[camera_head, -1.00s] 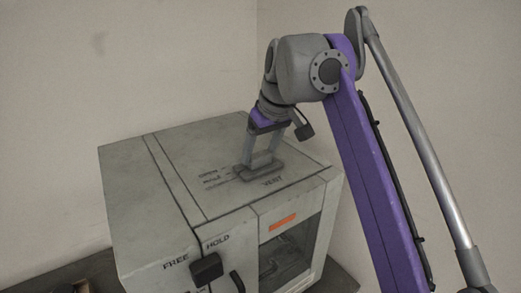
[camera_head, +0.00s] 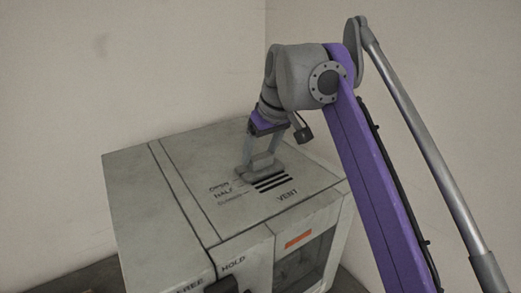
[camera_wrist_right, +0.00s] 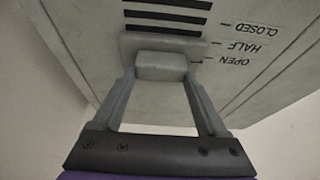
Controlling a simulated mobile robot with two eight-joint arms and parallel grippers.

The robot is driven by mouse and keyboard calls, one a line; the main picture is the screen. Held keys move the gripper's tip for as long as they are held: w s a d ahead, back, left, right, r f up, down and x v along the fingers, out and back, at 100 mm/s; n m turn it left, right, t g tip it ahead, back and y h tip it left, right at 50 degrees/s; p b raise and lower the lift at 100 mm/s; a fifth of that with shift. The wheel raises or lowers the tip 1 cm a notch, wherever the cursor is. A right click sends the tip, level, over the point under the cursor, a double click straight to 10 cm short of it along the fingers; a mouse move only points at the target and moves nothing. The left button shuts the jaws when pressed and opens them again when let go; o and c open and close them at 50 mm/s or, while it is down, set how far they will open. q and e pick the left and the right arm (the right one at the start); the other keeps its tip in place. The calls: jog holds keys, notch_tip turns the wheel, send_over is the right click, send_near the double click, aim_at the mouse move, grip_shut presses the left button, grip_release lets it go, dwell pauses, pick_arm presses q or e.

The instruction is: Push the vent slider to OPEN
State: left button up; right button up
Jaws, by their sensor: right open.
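The vent slider (camera_head: 270,172) is a grey plate with a raised block on top of the pale grey cabinet (camera_head: 150,205). In the right wrist view the slider (camera_wrist_right: 165,65) lies beside the OPEN mark, its edge near the HALF mark. Several dark vent slots (camera_wrist_right: 165,12) are uncovered beside it. My right gripper (camera_head: 262,166) is down at the slider. In the wrist view the right gripper (camera_wrist_right: 160,72) is open, with a finger on either side of the raised block. Whether the fingers touch it is unclear. My left gripper is not in view.
On the cabinet front, a black handle (camera_head: 222,286) sits below the HOLD label, partly cut off by the frame. A windowed front section (camera_head: 300,262) carries an orange label (camera_head: 298,240). The cabinet top around the slider is clear; plain walls stand behind.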

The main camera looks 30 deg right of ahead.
jog(key=o, duration=0.3)
pick_arm(q)
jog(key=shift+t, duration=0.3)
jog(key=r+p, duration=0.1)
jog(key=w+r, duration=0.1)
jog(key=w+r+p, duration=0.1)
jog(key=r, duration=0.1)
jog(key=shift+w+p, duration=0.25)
jog(key=shift+p, duration=0.05)
pick_arm(e)
jog(key=v, duration=1)
jog(key=shift+r, duration=0.35)
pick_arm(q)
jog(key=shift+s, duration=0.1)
pick_arm(e)
jog(key=shift+s, duration=0.15)
